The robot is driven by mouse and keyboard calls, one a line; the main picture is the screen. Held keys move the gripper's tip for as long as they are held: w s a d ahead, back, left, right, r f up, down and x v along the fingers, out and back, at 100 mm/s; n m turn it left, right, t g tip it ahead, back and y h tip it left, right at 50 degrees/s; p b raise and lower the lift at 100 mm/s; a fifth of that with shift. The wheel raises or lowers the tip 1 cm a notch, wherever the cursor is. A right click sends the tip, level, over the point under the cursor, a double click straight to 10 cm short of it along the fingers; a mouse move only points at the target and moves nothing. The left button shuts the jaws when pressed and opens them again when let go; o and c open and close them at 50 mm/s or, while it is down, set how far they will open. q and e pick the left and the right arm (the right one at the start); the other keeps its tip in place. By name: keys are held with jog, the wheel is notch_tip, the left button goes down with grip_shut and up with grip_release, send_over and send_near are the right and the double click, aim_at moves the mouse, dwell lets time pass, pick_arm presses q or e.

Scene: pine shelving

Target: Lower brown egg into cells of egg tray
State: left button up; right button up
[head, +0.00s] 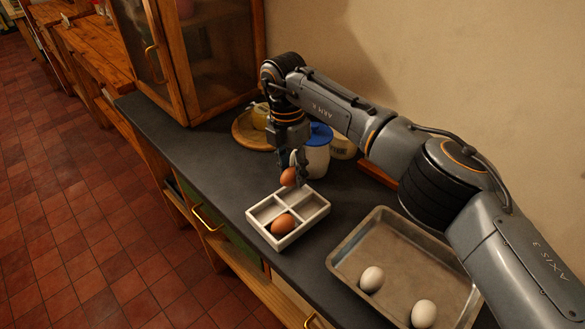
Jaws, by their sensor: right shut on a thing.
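My right gripper (297,172) is shut on a brown egg (288,177) and holds it over the far side of the egg tray. The egg tray (314,223) is a pale box with divided square cells on the dark counter. Another brown egg (284,223) lies in the near cell of the tray. My left gripper is not in view.
A metal pan (392,246) with two white eggs (372,279) stands to the right of the tray. A jar with a blue lid (317,155) stands behind the gripper. A round wooden board (247,132) and a glass-fronted cabinet (190,60) are farther back. The counter left of the tray is clear.

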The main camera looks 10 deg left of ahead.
aim_at(292, 180)
jog(key=shift+f+b, duration=1.1)
jog(key=shift+f, duration=0.7)
dwell(0.5)
jog(key=o, duration=0.8)
jog(key=shift+r, duration=0.15)
jog(key=r, duration=0.7)
jog(key=a+r, duration=0.1)
jog(key=r, duration=0.3)
jog(key=shift+w+r, duration=0.3)
jog(key=shift+r, duration=0.05)
